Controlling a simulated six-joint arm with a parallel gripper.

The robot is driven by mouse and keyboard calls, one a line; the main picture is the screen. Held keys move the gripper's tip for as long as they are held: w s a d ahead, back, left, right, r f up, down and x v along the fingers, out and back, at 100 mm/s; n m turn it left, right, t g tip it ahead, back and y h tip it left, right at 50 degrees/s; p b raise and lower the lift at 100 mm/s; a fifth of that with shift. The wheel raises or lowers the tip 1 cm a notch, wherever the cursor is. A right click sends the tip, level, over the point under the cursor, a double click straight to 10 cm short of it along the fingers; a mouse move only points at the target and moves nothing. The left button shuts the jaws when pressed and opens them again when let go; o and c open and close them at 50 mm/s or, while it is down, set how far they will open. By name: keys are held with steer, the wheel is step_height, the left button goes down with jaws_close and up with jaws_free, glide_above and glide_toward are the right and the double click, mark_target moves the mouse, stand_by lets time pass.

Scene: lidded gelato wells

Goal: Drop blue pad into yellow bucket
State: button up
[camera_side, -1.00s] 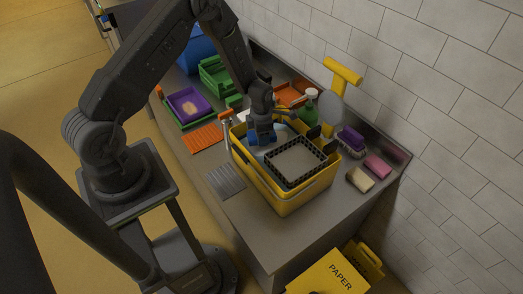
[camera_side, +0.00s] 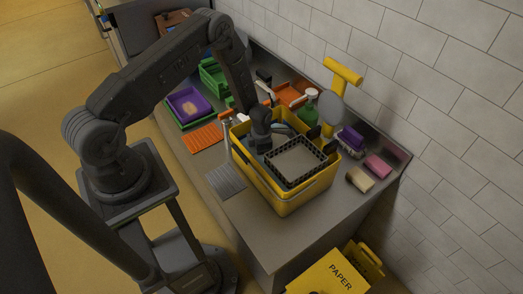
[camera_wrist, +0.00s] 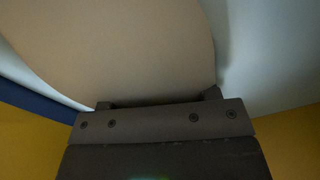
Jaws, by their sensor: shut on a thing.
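The yellow bucket (camera_side: 288,200) stands on the counter, and its yellow walls also show in the wrist view (camera_wrist: 295,140). My gripper (camera_side: 262,146) reaches down inside the left part of the bucket, its fingertips hidden by the rim. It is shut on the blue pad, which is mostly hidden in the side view. In the wrist view my gripper (camera_wrist: 163,105) is close up, with a dark blue strip (camera_wrist: 35,103) at its left. A large rounded tan surface (camera_wrist: 110,45) fills the view just past the jaws; I cannot tell what it is.
A black-rimmed grey tray (camera_side: 297,160) sits in the right part of the bucket. Purple (camera_side: 352,137), pink (camera_side: 377,166) and beige (camera_side: 360,179) blocks lie to the right.

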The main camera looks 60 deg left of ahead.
steer(key=shift+f, duration=0.3)
steer(key=shift+f, duration=0.25)
steer(key=o, duration=0.9)
step_height(320, 180, up, 13)
steer(key=shift+r, duration=0.15)
